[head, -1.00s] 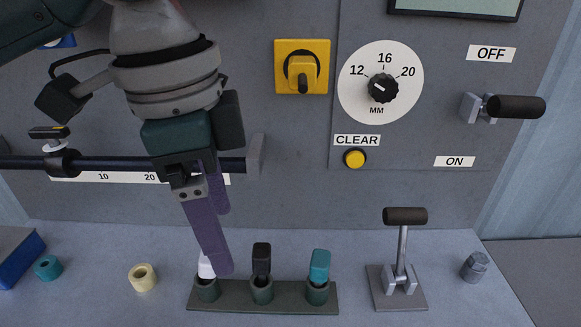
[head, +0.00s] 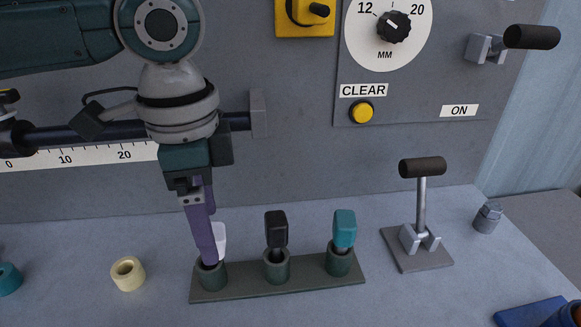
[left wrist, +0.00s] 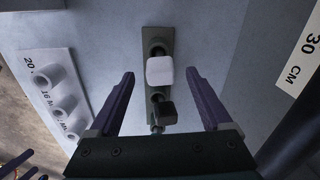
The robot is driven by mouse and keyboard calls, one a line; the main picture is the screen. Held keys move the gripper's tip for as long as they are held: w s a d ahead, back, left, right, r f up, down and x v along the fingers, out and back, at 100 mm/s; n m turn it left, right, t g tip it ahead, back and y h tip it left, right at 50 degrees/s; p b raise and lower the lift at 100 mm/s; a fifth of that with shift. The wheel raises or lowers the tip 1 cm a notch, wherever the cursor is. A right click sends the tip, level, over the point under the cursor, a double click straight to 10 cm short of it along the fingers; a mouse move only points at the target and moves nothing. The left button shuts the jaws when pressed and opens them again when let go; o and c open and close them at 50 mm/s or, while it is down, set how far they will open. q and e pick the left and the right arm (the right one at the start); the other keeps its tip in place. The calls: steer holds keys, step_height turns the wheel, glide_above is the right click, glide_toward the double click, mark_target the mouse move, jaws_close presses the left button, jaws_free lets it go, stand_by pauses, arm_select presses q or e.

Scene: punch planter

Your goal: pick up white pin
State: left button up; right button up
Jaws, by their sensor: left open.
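The white pin (head: 219,241) stands in the left cup of a dark green holder (head: 236,293), partly hidden behind my left gripper in the head view. My left gripper (head: 209,255) points down at it with purple fingers. In the left wrist view the fingers (left wrist: 162,92) are open, one on each side of the white pin's square head (left wrist: 159,71), apart from it. A black pin (head: 276,230) stands in the middle cup and a teal pin (head: 344,229) in the right cup. My right gripper is not in view.
A lever on a base plate (head: 418,262) stands right of the holder. A cream ring (head: 128,274) and teal ring (head: 8,279) lie left. A ruled rail (head: 110,153) runs behind. A light block with several tubes (left wrist: 55,85) shows in the wrist view.

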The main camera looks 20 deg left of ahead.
arm_select(q)
steer(key=shift+f, duration=0.6)
steer(key=shift+a, duration=0.1)
jaws_close()
